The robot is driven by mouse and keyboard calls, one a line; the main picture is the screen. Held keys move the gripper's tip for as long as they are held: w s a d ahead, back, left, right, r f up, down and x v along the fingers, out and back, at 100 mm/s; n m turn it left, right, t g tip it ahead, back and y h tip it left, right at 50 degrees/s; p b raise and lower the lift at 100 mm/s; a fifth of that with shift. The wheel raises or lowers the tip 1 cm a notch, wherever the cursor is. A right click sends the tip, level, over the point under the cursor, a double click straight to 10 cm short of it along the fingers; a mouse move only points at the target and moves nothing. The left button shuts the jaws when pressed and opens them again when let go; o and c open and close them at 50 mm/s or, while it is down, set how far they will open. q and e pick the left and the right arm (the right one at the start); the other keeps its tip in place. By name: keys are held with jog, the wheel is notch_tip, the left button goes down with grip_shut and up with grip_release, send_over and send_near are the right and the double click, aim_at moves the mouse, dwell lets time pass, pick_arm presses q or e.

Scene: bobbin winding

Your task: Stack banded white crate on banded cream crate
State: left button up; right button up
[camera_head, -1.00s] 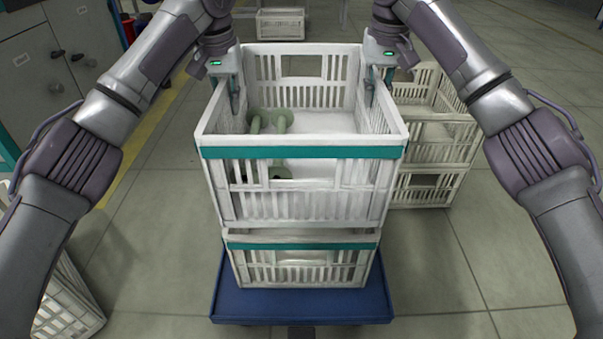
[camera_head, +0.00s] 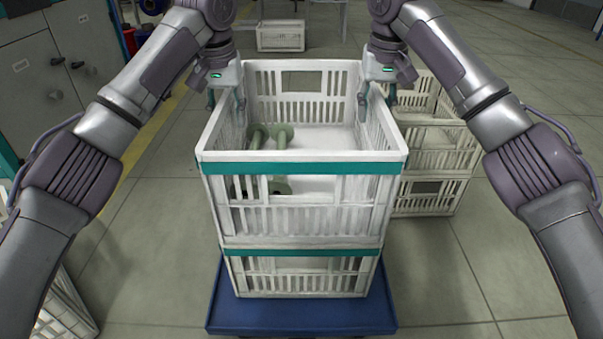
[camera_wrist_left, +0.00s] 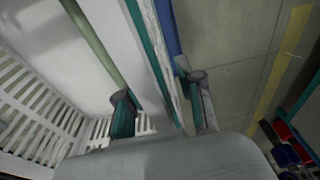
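The banded white crate (camera_head: 300,215), with a teal band along its front rim, sits upright on the banded cream crate (camera_head: 300,280), with no clear gap between them. The lower crate also has a teal band and stands on a blue platform (camera_head: 300,320). Green bobbins (camera_head: 268,137) lie inside the upper crate. My left gripper (camera_head: 226,98) straddles the upper crate's left wall, fingers spread. In the left wrist view its fingers (camera_wrist_left: 163,108) stand apart on either side of the wall. My right gripper (camera_head: 377,100) straddles the right wall with fingers spread.
Other pale crates (camera_head: 435,150) are stacked close on the right. Another crate (camera_head: 280,36) stands on the floor at the back, and one (camera_head: 62,312) is at the lower left. Grey cabinets (camera_head: 55,70) stand at the left.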

pick_arm(q)
jog(key=r, duration=0.3)
jog(key=s+r, duration=0.1)
jog(key=r, duration=0.7)
jog(key=shift+s, duration=0.3)
pick_arm(e)
jog(key=shift+r, duration=0.1)
pick_arm(q)
jog(key=shift+r, duration=0.15)
pick_arm(e)
jog(key=shift+r, duration=0.25)
jog(key=r, duration=0.3)
jog(key=s+r, duration=0.1)
jog(key=r, duration=0.7)
jog(key=shift+s+r, duration=0.1)
jog(key=shift+s, duration=0.3)
